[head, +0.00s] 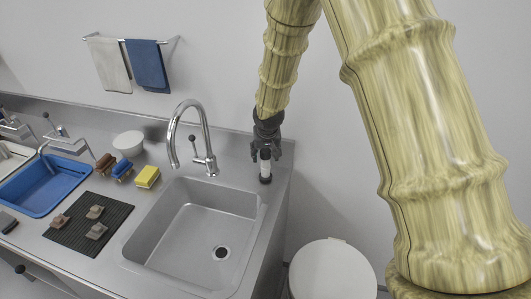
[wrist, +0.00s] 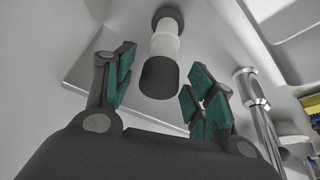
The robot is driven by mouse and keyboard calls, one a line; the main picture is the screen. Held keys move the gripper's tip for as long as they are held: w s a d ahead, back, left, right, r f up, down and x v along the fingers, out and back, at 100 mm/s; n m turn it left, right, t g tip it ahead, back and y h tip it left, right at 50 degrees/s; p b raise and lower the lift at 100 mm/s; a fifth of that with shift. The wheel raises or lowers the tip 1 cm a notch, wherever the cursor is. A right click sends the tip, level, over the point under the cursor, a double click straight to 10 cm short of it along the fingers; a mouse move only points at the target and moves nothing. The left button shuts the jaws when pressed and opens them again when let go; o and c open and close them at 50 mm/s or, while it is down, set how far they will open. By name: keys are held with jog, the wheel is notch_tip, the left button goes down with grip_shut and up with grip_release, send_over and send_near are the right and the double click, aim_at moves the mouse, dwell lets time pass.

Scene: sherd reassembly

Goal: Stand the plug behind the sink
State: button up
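The plug is a white cylinder with dark ends (head: 265,166). It stands upright on the steel counter, at the back right corner beside the sink (head: 190,232). In the wrist view the plug (wrist: 164,46) shows between and beyond the fingers, its near dark end toward me. My gripper (head: 265,152) is above the plug, pointing down. In the wrist view my gripper (wrist: 160,84) is open, with a visible gap between each teal finger pad and the plug. The head view partly hides the plug's top behind the fingers.
The tall chrome faucet (head: 207,128) stands left of my gripper; its pipe (wrist: 258,110) shows close by in the wrist view. A yellow sponge (head: 147,177), brushes, a white bowl (head: 128,142) and a dark mat (head: 80,246) with sherds lie farther left. A round white lid (head: 332,270) is right of the counter.

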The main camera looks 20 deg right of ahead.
jog(key=shift+s+r, duration=0.1)
jog(key=shift+r, duration=0.5)
jog(key=b+v, duration=0.2)
jog(key=v, duration=0.9)
dwell(1.2)
